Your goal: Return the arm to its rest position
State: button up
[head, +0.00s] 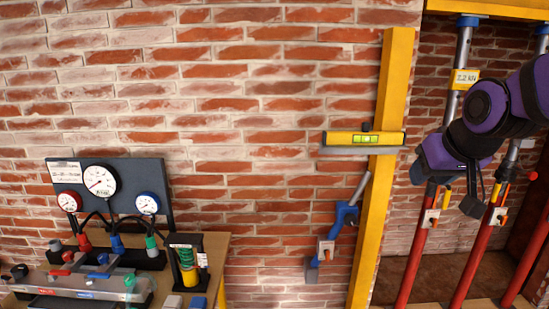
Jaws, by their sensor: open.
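My purple and black arm comes in from the right edge of the head view. It is bent, with its end hanging in front of the red and silver props. My gripper (447,190) is at the lower end of the arm, pointing down. It is open, and I see nothing held in it. It overlaps the props in the picture; I cannot tell how far in front of them it is.
Red props (474,265) with silver upper tubes stand at the right under a yellow beam (480,7). A gauge board (110,185) stands on the bench, lower left.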

jog(key=s+d+r+g, duration=0.1)
jog(key=s+g, duration=0.1)
jog(key=s, duration=1.5)
jog(key=shift+d, duration=0.2)
